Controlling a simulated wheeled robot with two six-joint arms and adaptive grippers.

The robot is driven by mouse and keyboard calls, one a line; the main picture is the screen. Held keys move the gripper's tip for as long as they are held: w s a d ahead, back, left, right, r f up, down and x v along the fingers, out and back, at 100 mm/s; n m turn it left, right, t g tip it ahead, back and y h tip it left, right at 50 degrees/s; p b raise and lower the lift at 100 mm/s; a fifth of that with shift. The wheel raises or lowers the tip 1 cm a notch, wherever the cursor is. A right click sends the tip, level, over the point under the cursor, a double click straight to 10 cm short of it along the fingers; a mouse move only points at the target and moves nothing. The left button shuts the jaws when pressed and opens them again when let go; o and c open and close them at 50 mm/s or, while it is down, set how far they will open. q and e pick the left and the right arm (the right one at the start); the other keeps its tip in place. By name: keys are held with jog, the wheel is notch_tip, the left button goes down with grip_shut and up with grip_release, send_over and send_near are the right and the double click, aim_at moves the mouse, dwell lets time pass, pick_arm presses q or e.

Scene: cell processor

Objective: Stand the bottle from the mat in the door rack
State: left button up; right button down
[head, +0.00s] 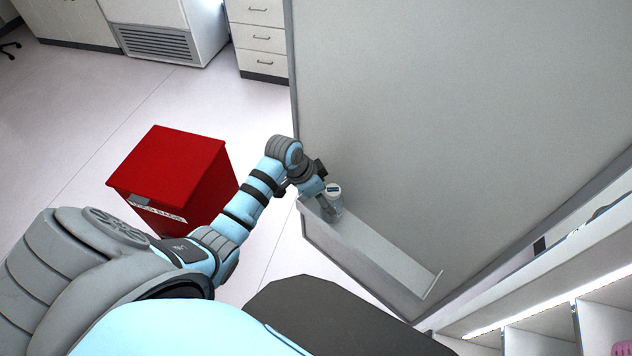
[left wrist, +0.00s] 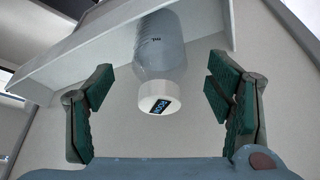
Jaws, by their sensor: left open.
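The bottle (head: 335,203), clear with a white cap, stands in the far left end of the door rack (head: 375,262), a pale narrow shelf on the door. My left gripper (head: 324,197) is beside the bottle, close to it. In the left wrist view the bottle (left wrist: 165,50) reaches into the rack (left wrist: 90,42), its cap towards me. The open fingers of the left gripper (left wrist: 160,92) are spread on either side of the cap, with gaps on both sides. The bottle's base is hidden by the rack wall. The mat and my right gripper are not in view.
The large grey door (head: 450,110) rises behind the rack. A red lidded bin (head: 170,175) stands on the floor left of my left arm. Lit shelves (head: 560,315) are at the lower right. The rest of the rack is empty.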

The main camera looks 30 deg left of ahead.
pick_arm(q)
jog(key=v, duration=0.6)
jog(key=shift+p, duration=0.4)
jog(key=shift+r, duration=0.1)
